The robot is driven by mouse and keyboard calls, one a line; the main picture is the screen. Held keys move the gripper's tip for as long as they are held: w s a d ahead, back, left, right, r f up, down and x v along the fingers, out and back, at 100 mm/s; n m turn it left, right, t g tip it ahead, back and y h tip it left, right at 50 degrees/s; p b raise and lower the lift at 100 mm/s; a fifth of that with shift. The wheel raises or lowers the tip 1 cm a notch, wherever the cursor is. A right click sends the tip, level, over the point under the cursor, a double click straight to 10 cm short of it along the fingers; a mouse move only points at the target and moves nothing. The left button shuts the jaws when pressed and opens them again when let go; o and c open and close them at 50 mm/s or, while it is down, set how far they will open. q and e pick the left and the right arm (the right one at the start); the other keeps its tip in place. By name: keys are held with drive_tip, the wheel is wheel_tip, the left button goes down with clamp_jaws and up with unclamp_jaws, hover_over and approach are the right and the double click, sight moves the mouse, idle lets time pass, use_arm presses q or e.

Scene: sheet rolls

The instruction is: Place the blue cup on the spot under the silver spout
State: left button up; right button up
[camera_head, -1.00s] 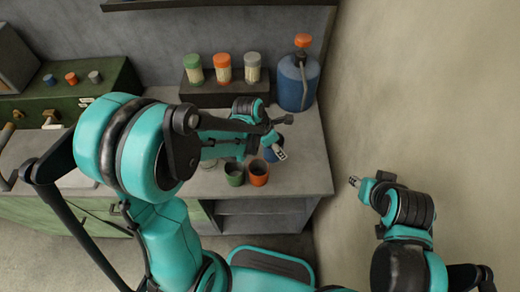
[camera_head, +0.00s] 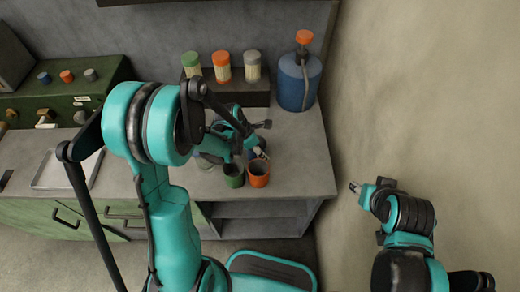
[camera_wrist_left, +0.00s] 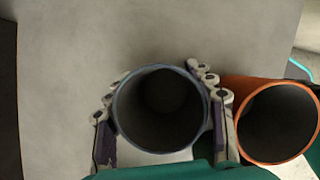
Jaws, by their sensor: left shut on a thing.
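The blue cup (camera_wrist_left: 163,108) sits upright between the two fingers of my left gripper (camera_wrist_left: 160,95) in the left wrist view, mouth facing the camera. My left gripper (camera_head: 260,152) is shut on it, over the right part of the counter in the head view, where the cup is mostly hidden. I cannot tell its height above the counter. A grey, silver-looking spout (camera_head: 82,117) is on the right of the green machine (camera_head: 105,98), partly behind my left arm. A tray (camera_head: 48,182) lies below the spouts. My right gripper (camera_head: 355,188) is at the right, away from the counter.
An orange cup (camera_head: 259,180) stands close beside the held cup, with a green cup (camera_head: 234,182) to its left. Several lidded jars stand on a dark riser (camera_head: 232,98). A big blue jug (camera_head: 297,82) is at the back right. The counter's front right (camera_head: 300,170) is clear.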

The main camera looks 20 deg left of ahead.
use_arm(q)
drive_tip(key=shift+f, duration=0.15)
drive_tip(key=o, duration=1.1)
drive_tip(key=shift+c, duration=0.2)
